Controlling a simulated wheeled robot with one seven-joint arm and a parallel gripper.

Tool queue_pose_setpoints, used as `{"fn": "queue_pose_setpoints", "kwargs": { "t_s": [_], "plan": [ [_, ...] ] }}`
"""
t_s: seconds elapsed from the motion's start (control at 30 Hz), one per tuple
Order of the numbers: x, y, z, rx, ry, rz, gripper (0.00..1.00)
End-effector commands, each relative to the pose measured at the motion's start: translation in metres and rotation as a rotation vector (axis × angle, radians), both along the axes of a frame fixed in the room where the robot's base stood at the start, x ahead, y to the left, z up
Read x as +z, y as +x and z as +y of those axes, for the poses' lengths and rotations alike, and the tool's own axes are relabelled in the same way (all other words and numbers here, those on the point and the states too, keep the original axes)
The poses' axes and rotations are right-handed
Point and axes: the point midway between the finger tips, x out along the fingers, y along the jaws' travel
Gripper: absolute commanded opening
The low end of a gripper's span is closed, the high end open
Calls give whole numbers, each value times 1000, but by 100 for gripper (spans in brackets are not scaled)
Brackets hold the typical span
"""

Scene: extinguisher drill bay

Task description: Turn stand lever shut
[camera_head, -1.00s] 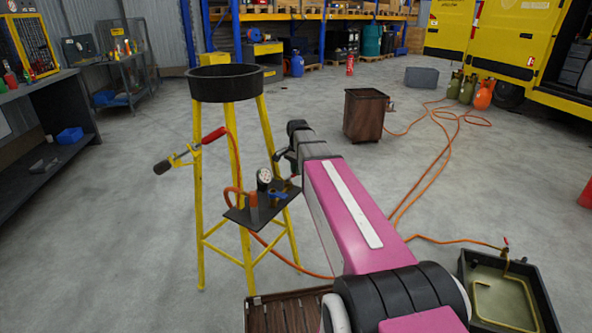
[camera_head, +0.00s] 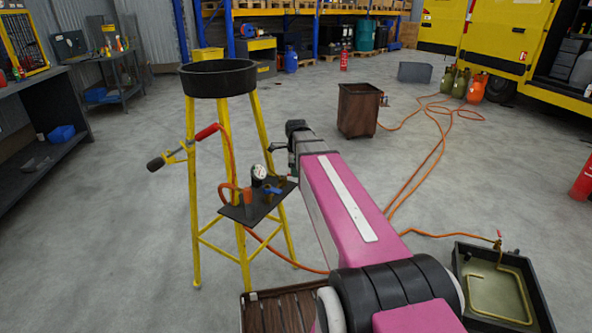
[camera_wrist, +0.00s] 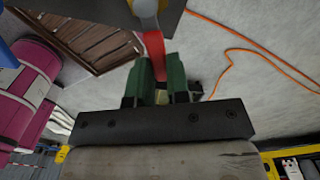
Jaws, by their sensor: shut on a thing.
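The stand (camera_head: 192,210) has yellow legs, a black ring on top and a dark side plate (camera_head: 240,214) carrying a gauge, a blue handle and orange fittings. My gripper (camera_wrist: 158,72) has two green fingers and is shut on a red lever (camera_wrist: 154,46) in the wrist view. The lever runs up between the fingers to a rounded grey fitting (camera_wrist: 146,8) at the top edge. In the head view the end of my arm is at the right of the plate, close to the gauge. The fingertips and the red lever are not clear there.
An orange hose (camera_head: 430,160) trails over the floor. A brown bin (camera_head: 358,112) stands behind, and a black tray (camera_head: 505,292) lies at the right. A slatted brown box (camera_head: 285,308) is by the stand's foot. Open floor lies left of the stand.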

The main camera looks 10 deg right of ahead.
Motion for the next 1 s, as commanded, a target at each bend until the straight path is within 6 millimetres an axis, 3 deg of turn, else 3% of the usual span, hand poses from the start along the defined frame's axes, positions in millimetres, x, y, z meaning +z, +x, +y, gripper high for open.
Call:
{"fn": "queue_pose_setpoints", "kwargs": {
  "t_s": [0.5,1.0],
  "plan": [
    [0,-19,10,-375,1,0,0],
    [0,-22,13,-469,1,0,0]
  ]
}}
